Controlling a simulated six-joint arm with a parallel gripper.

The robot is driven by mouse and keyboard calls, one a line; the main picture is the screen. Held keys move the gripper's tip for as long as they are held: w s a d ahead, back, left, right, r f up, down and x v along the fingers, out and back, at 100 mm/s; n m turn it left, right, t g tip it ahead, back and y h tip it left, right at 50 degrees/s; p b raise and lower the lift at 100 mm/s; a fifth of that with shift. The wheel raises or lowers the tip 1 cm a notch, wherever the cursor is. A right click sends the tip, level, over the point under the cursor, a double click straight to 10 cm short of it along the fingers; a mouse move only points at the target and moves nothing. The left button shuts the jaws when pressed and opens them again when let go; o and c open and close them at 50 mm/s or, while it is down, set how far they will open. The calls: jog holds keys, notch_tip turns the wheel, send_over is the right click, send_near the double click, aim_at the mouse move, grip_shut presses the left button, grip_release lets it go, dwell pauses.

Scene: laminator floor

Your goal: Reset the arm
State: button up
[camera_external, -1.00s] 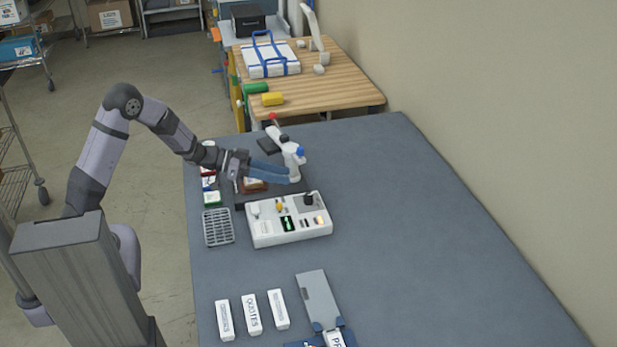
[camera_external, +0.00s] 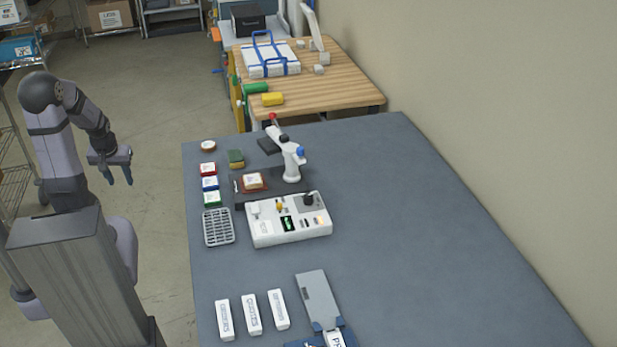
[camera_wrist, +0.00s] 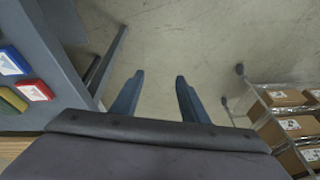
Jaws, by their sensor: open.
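My arm is folded back over its base, left of the grey table (camera_external: 400,240) in the external view. My gripper (camera_external: 121,181) hangs beside the table's left edge, over the floor, pointing down. In the wrist view my gripper (camera_wrist: 158,85) has its two blue fingers apart, with only bare floor between them. It is open and holds nothing. The table's edge and some coloured blocks show at the left of the wrist view.
On the table stand a white lever press (camera_external: 291,165), a white control box (camera_external: 288,220), a grey rack (camera_external: 218,227), several small coloured blocks (camera_external: 210,183) and white labelled boxes (camera_external: 251,314). A wire shelf with cartons (camera_wrist: 285,115) stands at the right of the wrist view.

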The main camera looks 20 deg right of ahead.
jog(key=s+a+r+n+g+p, duration=0.2)
jog(key=s+a+g, duration=0.2)
jog(key=s, duration=0.7)
notch_tip(320, 180, up, 17)
jog(key=p, duration=1.6)
jog(key=shift+w+d+p, duration=0.3)
jog(key=shift+p, duration=0.1)
jog(key=shift+f, duration=0.1)
notch_tip(320, 180, down, 27)
jog(key=b, duration=2.6)
jog(key=shift+r+b, duration=0.2)
jog(key=shift+b, duration=0.2)
